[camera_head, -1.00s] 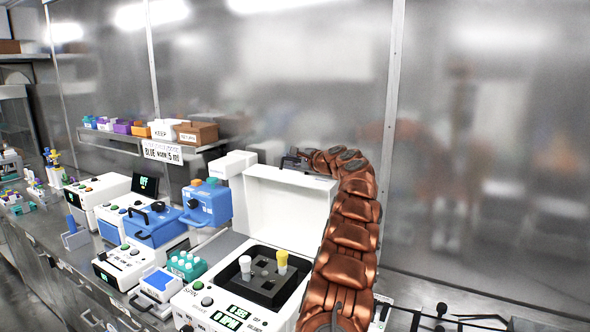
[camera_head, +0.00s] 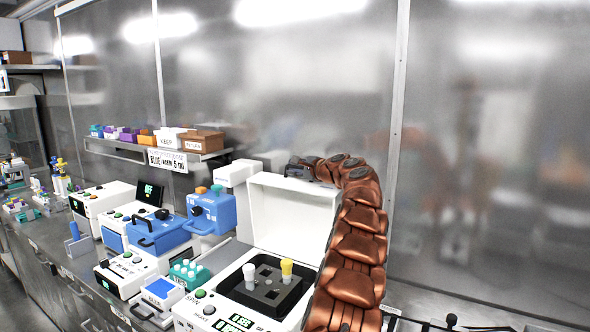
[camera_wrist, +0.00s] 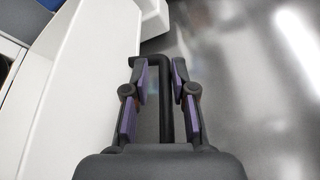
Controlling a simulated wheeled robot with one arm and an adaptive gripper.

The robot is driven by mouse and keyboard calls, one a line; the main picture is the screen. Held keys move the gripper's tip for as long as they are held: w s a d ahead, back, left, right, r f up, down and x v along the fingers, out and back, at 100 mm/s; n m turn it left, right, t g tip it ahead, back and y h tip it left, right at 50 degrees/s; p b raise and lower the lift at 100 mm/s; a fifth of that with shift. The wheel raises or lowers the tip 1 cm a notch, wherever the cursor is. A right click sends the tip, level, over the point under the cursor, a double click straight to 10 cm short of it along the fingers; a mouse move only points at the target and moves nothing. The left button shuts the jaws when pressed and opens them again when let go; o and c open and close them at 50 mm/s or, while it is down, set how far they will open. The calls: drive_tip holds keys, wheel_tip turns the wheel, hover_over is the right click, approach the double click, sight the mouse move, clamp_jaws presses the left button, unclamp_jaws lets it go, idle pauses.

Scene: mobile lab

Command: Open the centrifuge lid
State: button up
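The centrifuge (camera_head: 222,303) is a white box with a green display, low in the middle of the head view. Its white lid (camera_head: 290,215) stands raised at the back, and the dark rotor bowl (camera_head: 265,287) with a white-capped and a yellow-capped tube is uncovered. My gripper (camera_head: 298,168) is at the lid's top edge. In the wrist view the purple-padded fingers of my gripper (camera_wrist: 159,68) are spread apart around a black bar handle (camera_wrist: 166,105) beside the white lid (camera_wrist: 85,80). Gaps show between the pads and the handle; light contact cannot be judged.
Blue-and-white devices (camera_head: 160,232) and a teal tube rack (camera_head: 188,273) stand left of the centrifuge. A shelf (camera_head: 125,148) with small bins runs behind them. A metal wall (camera_head: 480,120) stands close behind the lid and my arm.

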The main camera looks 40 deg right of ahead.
sight(320, 189)
drive_tip(key=shift+s+r, duration=0.3)
drive_tip(key=shift+s, duration=0.65)
drive_tip(key=s, duration=0.4)
drive_tip(key=shift+a+r, duration=0.25)
drive_tip(key=shift+s+a+r, duration=0.1)
drive_tip(key=shift+s+r, duration=0.05)
drive_tip(key=shift+s, duration=0.85)
drive_tip(key=shift+s+r, duration=0.2)
drive_tip(key=shift+s, duration=0.75)
drive_tip(key=shift+s+a+r, duration=0.1)
drive_tip(key=shift+s+r, duration=0.05)
drive_tip(key=shift+s, duration=0.85)
